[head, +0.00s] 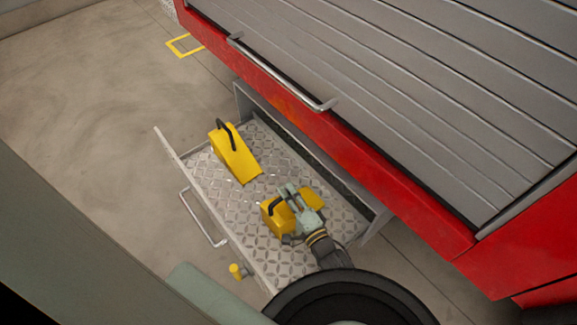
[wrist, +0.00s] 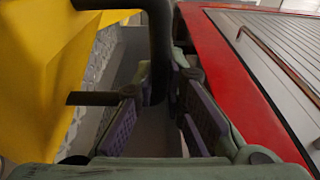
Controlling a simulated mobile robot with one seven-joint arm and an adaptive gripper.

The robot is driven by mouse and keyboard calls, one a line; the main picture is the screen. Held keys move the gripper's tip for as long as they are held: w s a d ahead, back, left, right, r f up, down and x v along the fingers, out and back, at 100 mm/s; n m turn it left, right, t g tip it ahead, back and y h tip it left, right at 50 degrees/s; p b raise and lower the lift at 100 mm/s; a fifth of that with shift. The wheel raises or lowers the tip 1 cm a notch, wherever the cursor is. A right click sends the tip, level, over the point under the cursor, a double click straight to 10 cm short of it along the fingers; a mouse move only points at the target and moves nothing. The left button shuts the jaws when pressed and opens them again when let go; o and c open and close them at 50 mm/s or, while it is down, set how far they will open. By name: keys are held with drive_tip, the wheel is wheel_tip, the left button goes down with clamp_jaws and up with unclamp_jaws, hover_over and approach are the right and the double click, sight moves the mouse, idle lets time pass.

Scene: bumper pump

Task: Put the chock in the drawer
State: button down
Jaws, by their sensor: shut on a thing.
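A yellow chock (head: 275,217) with a black handle is at the near right part of the open drawer (head: 215,195). My gripper (head: 294,203) is shut on this chock's handle. In the wrist view the black handle (wrist: 160,45) passes between the fingers, and the chock's yellow side (wrist: 40,60) fills the left. The chock is in or just above the drawer; I cannot tell whether it touches the floor. A second yellow chock (head: 236,158) with a black handle stands on the drawer's patterned metal floor, further back and to the left.
The red vehicle body (head: 370,160) with a grey slatted shutter (head: 430,90) rises behind the drawer. A metal bar handle (head: 280,75) runs along it. The drawer has a front handle (head: 200,220). A yellow knob (head: 237,271) sits near the drawer's near corner.

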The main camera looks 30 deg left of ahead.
drive_tip(key=shift+r, duration=0.15)
drive_tip(key=c, duration=1.7)
unclamp_jaws()
drive_tip(key=shift+f, duration=0.25)
drive_tip(key=shift+o, duration=0.2)
drive_tip(key=shift+d+r, duration=0.1)
drive_tip(key=shift+r, duration=0.05)
drive_tip(key=v, duration=1.2)
